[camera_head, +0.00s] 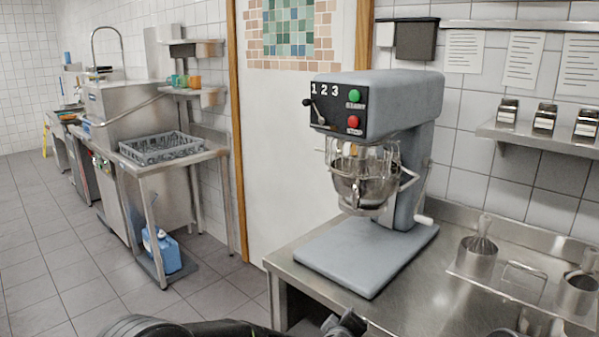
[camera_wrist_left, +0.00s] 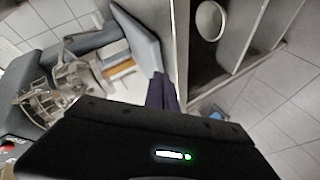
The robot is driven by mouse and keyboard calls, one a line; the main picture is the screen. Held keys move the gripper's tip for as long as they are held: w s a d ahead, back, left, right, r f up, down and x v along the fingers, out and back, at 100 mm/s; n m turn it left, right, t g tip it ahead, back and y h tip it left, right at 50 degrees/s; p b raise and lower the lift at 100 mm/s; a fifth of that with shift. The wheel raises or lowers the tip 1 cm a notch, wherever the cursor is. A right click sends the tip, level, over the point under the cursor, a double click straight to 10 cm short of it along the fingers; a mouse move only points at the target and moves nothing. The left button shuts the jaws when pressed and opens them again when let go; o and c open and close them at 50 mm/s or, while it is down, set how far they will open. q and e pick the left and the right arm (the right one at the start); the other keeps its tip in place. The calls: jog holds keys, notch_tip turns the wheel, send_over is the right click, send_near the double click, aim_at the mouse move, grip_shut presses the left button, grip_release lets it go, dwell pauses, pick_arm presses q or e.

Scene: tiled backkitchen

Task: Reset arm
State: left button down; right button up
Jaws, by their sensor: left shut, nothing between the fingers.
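My left arm comes in along the bottom edge of the head view, low in front of the steel counter (camera_head: 440,280). My left gripper (camera_head: 345,322) is at its end, near the counter's front edge and below the mixer's base plate. In the left wrist view its dark fingers (camera_wrist_left: 161,92) are together with nothing between them.
A grey mixer (camera_head: 408,105) with a steel bowl (camera_head: 366,185) stands on the counter. A metal rack with steel containers (camera_head: 477,258) is on the right. A dish rack (camera_head: 161,147) and blue canister (camera_head: 161,251) are at the left. The tiled floor (camera_head: 60,235) between is clear.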

pick_arm(q)
jog(key=s+a+f+m+g, duration=0.1)
jog(key=s+a+f+g, duration=0.1)
jog(key=s+a+f, duration=0.45)
jog(key=s+a+f+m+g, duration=0.2)
jog(key=s+f, duration=0.1)
jog(key=f, duration=0.6)
jog(key=s+a+f+m+g, duration=0.1)
jog(key=s+a+f+g, duration=0.1)
jog(key=s+a+f, duration=0.35)
jog(key=s+a+f+g, duration=0.1)
jog(key=s+f+g, duration=0.1)
jog(key=s, duration=0.5)
jog(key=s+a+f+m+g, duration=0.1)
jog(key=s+a+f+g, duration=0.1)
jog(key=s+f, duration=0.3)
jog(key=s+a+f+m+g, duration=0.1)
jog(key=s+a+f+g, duration=0.1)
jog(key=s, duration=0.9)
jog(key=shift+s+a+f, duration=0.15)
jog(key=shift+s+f, duration=0.1)
jog(key=shift+f, duration=0.55)
